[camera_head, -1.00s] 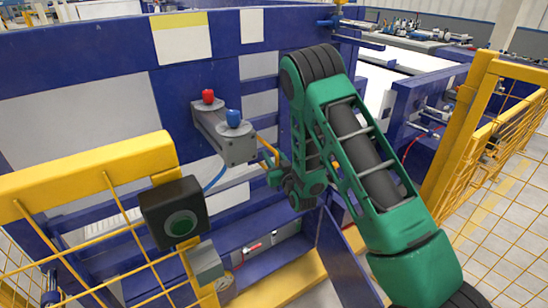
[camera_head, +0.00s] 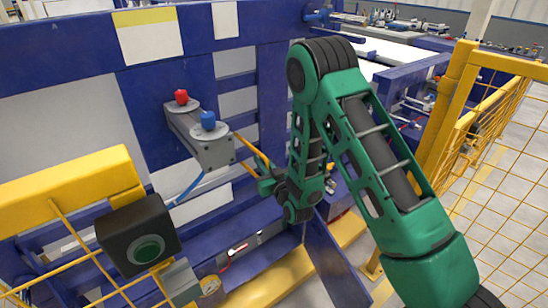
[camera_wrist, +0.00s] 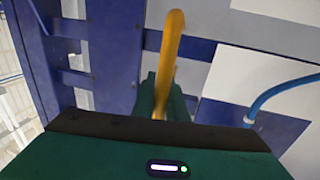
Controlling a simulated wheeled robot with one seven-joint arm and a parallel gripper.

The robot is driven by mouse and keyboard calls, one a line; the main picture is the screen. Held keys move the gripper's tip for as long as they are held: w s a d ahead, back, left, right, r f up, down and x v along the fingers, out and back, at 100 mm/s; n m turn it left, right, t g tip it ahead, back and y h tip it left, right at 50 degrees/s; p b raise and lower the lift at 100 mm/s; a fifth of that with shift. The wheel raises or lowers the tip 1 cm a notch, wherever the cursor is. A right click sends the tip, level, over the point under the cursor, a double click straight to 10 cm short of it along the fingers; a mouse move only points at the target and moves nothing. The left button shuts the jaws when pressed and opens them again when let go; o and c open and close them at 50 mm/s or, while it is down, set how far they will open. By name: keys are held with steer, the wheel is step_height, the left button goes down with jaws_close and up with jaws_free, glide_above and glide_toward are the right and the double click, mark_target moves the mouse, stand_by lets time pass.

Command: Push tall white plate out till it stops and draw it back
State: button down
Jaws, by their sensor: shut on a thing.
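My gripper (camera_head: 264,177) is right of the grey valve box and partly hidden behind my arm. In the wrist view my gripper (camera_wrist: 160,98) has its green fingers around an orange tube (camera_wrist: 173,40), shut on it. The tube (camera_head: 249,146) also shows in the head view, running from the box side down to the gripper. I cannot pick out for sure which panel is the tall white plate. A white panel (camera_wrist: 235,75) is right of the tube in the wrist view, and pale panels (camera_head: 237,102) show between blue bars in the head view.
The grey box (camera_head: 200,138) carries a red knob (camera_head: 181,97) and a blue knob (camera_head: 208,120). A blue tube (camera_head: 190,187) hangs below it. A yellow guard rail (camera_head: 75,187) with a black button box (camera_head: 138,235) is at front left. A yellow mesh fence (camera_head: 500,150) is at the right.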

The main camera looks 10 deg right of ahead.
steer(key=shift+s+d+f, duration=0.15)
steer(key=shift+s+d, duration=0.05)
steer(key=shift+s, duration=0.1)
steer(key=c, duration=1.8)
jaws_free()
steer(key=shift+o, duration=0.2)
steer(key=v, duration=1)
steer(key=shift+s, duration=0.3)
steer(key=shift+d, duration=0.1)
